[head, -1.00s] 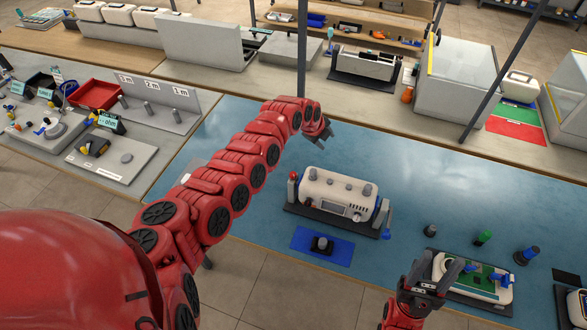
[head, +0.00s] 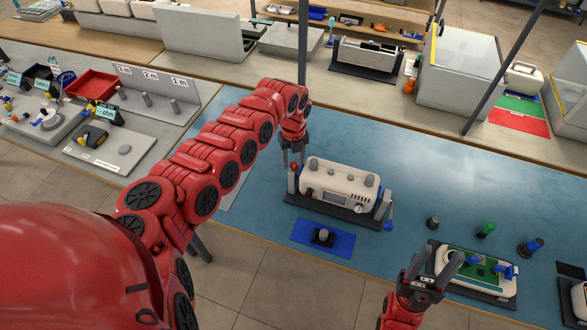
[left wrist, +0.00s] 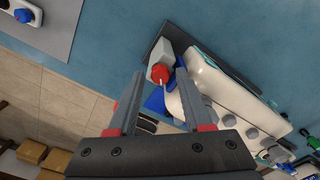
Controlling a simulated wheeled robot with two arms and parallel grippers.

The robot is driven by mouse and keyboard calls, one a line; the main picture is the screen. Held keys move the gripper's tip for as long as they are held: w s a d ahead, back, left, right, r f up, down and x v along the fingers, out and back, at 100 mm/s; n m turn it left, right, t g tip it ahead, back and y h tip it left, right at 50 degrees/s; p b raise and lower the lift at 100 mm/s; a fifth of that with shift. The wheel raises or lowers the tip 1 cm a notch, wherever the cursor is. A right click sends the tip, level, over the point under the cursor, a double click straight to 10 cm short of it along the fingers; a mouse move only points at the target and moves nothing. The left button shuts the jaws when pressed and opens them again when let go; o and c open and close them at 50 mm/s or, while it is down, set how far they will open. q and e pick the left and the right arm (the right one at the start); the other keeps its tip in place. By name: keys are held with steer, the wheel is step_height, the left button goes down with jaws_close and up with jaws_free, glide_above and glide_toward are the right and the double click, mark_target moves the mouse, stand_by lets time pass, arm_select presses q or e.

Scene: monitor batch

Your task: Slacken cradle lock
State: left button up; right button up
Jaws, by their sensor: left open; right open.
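A white monitor (head: 335,182) sits in a dark cradle (head: 330,210) on the blue bench top. At the cradle's left end is a grey post with a red knob (head: 293,168); at its right end is a blue lever (head: 389,212). My left gripper (head: 292,160) is open, pointing down over the left end. In the left wrist view, the red knob (left wrist: 160,73) shows between the fingertips (left wrist: 159,78), with the white monitor (left wrist: 220,95) to the right. Contact cannot be told. My right gripper (head: 432,262) is open and empty at the bench's front edge.
A blue mat (head: 323,240) with a dark, grey-topped block lies in front of the cradle. A green-and-white unit (head: 480,268) and several posts stand at right. A red tray (head: 92,85) sits on the left bench. Bench behind the monitor is clear.

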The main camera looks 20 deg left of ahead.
arm_select(q)
steer(key=shift+d+f, duration=0.1)
steer(key=shift+f, duration=0.4)
steer(key=shift+r, duration=0.2)
steer(key=shift+r, duration=0.15)
steer(key=shift+r+p, duration=0.7)
steer(key=shift+r, duration=0.45)
steer(key=shift+f, duration=0.1)
steer(key=shift+f+b, duration=1)
steer(key=shift+f, duration=0.25)
